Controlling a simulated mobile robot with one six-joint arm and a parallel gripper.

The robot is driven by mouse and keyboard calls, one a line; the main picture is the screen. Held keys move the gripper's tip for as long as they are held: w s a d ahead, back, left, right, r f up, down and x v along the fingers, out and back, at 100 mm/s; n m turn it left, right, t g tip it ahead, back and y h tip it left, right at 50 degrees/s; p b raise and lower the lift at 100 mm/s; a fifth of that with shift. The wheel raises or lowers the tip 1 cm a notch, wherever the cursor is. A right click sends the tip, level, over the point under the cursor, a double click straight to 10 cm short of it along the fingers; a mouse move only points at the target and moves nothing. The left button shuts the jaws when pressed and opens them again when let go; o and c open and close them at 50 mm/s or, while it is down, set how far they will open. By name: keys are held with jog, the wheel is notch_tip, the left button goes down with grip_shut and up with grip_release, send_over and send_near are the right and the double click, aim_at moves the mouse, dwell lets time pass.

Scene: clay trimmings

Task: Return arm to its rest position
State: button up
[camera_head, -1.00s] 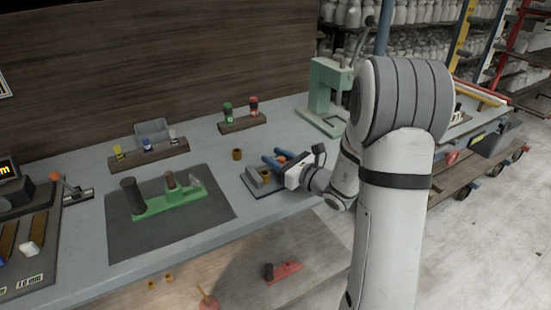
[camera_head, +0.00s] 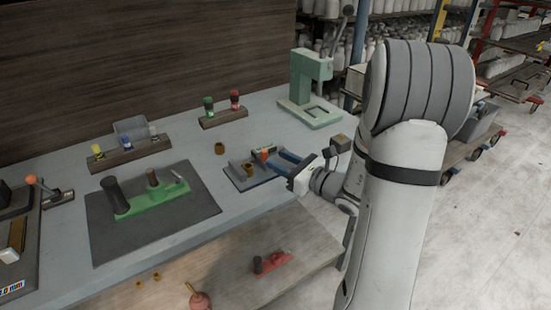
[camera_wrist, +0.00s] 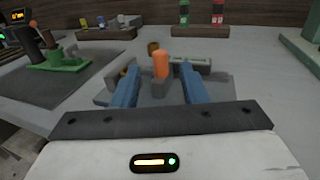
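My gripper (camera_head: 284,159) has a white body and two blue fingers. It is at the right side of a small grey fixture on the bench and points left toward it. In the wrist view my gripper (camera_wrist: 160,85) has its fingers spread apart with nothing clamped between them. An orange upright piece (camera_wrist: 161,64) stands beyond the gap between the fingertips. The grey fixture (camera_head: 240,177) shows under and around that piece in the head view. My arm reaches in from the right, bent at the elbow.
A green press (camera_head: 302,80) stands at the back of the bench. A dark mat (camera_head: 110,240) with a green tool lies left. A brown cup (camera_head: 219,148) and racks of small bottles (camera_head: 222,117) stand behind the fixture. Open floor (camera_head: 480,230) lies right.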

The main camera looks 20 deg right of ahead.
dwell(0.3)
jog(key=s+a+r+n+g+p, duration=0.3)
jog(key=s+a+n+g, duration=0.3)
jog(key=s+n+g, duration=0.15)
jog(key=s+a+r+n+g+p, duration=0.2)
jog(key=s+a+n+g, duration=0.45)
jog(key=s+n, duration=0.25)
jog(key=s+d+r+n+t+h+p, duration=0.2)
jog(key=s+d+r+n+h+p, duration=0.2)
jog(key=d+n+h, duration=0.5)
notch_tip(320, 180, up, 2)
jog(key=s+n+h, duration=0.1)
jog(key=s+n, duration=0.1)
jog(key=n, duration=0.1)
jog(key=shift+s+h+p, duration=0.3)
jog(key=shift+p, duration=0.05)
